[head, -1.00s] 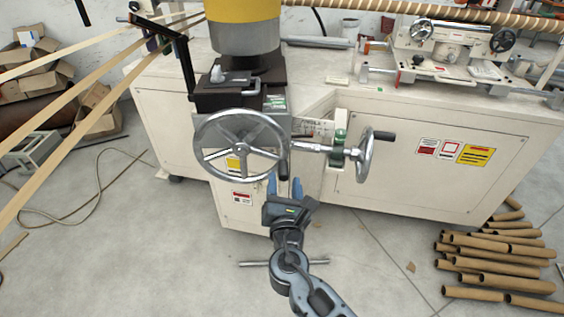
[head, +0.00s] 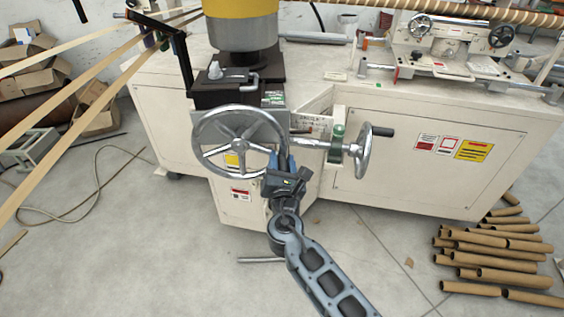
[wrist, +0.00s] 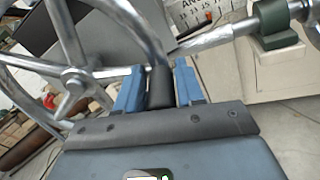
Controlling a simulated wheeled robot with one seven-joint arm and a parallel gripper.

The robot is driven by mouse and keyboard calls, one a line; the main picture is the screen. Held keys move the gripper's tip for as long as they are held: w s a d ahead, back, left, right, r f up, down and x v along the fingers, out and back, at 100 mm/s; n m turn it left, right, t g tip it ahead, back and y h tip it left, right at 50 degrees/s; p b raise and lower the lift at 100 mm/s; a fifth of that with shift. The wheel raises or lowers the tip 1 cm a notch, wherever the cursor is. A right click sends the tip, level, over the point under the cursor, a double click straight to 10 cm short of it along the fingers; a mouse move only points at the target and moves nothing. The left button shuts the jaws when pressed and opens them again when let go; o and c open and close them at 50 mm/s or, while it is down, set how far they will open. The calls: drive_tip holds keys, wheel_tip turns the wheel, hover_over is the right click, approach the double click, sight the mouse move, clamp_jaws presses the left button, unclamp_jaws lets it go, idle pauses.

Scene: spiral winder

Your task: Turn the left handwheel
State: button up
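The left handwheel (head: 240,146) is a shiny spoked metal wheel on the front of the cream machine. It also fills the left of the wrist view (wrist: 73,84). Its black handle (wrist: 160,90) sticks out from the rim at the right side. My gripper (head: 282,160) is at this handle, with one blue finger on each side of it. In the wrist view the handle stands between the fingers (wrist: 160,82), close to both. Whether the fingers press on it cannot be told. The far end of the handle is partly hidden.
A second handwheel (head: 363,151) with a black handle sits to the right on a metal shaft with a green clamp (head: 337,138). Cardboard tubes (head: 490,260) lie on the floor at right. Paper strips (head: 75,105) run at left.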

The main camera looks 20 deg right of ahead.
drive_tip(key=shift+d, duration=0.15)
clamp_jaws()
